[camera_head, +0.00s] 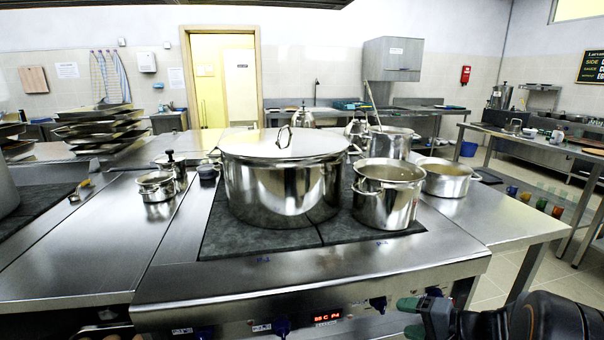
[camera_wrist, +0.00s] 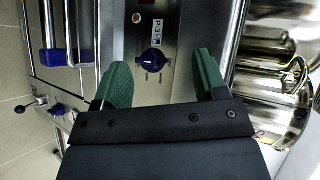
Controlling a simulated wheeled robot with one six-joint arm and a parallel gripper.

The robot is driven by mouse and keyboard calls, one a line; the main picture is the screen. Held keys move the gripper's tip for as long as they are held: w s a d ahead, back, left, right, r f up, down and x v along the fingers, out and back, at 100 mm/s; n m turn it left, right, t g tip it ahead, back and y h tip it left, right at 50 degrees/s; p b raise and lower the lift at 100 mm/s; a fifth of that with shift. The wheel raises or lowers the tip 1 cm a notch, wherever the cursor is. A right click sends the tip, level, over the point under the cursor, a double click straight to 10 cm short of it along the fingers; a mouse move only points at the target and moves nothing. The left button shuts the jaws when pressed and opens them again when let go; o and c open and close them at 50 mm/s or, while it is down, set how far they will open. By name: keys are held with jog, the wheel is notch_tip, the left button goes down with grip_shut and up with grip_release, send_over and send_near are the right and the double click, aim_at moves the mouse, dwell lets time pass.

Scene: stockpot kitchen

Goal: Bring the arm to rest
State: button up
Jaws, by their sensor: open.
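My gripper (camera_wrist: 162,82) is open and empty, with its two green fingers apart in the wrist view. Between the fingers shows the stove's front panel (camera_wrist: 165,32) with a dark blue knob (camera_wrist: 152,60). In the head view, part of my gripper (camera_head: 408,316) and dark arm shows at the lower right, in front of the stove front. I cannot tell from these views whether a finger touches the panel.
A large lidded stockpot (camera_head: 285,190) stands on the dark cooktop (camera_head: 240,240). A smaller open pot (camera_head: 385,205) and a wide pan (camera_head: 447,180) stand to its right. Stacked trays (camera_head: 98,130) are at the back left.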

jog(key=s+a+r+n+g+h+p, duration=0.1)
jog(key=s+a+r+n+h+p, duration=0.2)
jog(key=r, duration=0.4)
jog(key=s+a+r+n+g+h+p, duration=0.2)
jog(key=s+a+r+h+p, duration=0.1)
jog(key=r+p, duration=0.4)
jog(key=s+a+r+n+g+h+p, duration=0.1)
jog(key=s+a+r+n+h+p, duration=0.2)
jog(key=r, duration=0.5)
jog(key=s+h+p, duration=0.1)
jog(key=s+p, duration=0.1)
jog(key=shift+s+a+n+g+p, duration=0.25)
jog(key=shift+s+n+g+p, duration=0.05)
jog(key=shift+g, duration=0.1)
jog(key=shift+r, duration=0.1)
